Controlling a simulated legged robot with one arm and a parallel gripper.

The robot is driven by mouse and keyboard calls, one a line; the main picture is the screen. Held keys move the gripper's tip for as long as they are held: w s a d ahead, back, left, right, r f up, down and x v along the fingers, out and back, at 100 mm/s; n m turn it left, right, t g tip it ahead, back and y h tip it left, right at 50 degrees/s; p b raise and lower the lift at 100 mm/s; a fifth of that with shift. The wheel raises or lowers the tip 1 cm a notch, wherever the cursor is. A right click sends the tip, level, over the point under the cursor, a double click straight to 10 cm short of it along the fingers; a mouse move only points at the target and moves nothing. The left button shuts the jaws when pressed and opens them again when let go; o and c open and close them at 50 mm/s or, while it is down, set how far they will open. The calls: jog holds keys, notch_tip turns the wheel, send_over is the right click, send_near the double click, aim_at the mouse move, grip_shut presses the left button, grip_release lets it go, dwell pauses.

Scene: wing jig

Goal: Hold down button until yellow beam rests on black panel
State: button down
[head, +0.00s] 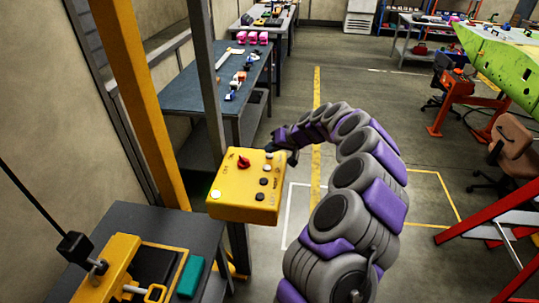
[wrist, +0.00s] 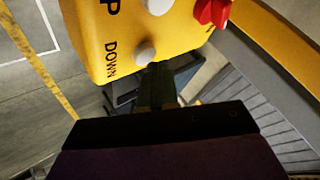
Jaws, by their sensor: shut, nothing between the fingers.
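A yellow control box (head: 232,207) with a red knob and several black and white buttons is left of my arm in the head view. In the wrist view, a white button (wrist: 145,52) sits beside the word DOWN. My gripper (wrist: 158,73) is shut and empty, its tip right by that button; I cannot tell whether it presses it. In the head view my gripper (head: 291,156) is at the box's far right edge. A yellow beam (head: 108,275) with a metal fitting is at lower left, under a black hoist block (head: 74,246). A black panel (head: 154,264) lies beside it; their contact is unclear.
A yellow post (head: 140,95) and a grey post (head: 209,80) rise behind the box. A teal block (head: 190,276) is at the lower left, on a dark table (head: 150,216). A workbench (head: 200,88) stands behind.

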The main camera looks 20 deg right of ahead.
aim_at(272, 155)
jog(key=shift+r, duration=0.5)
jog(key=shift+r+p, duration=0.95)
jog(key=shift+r, duration=1.6)
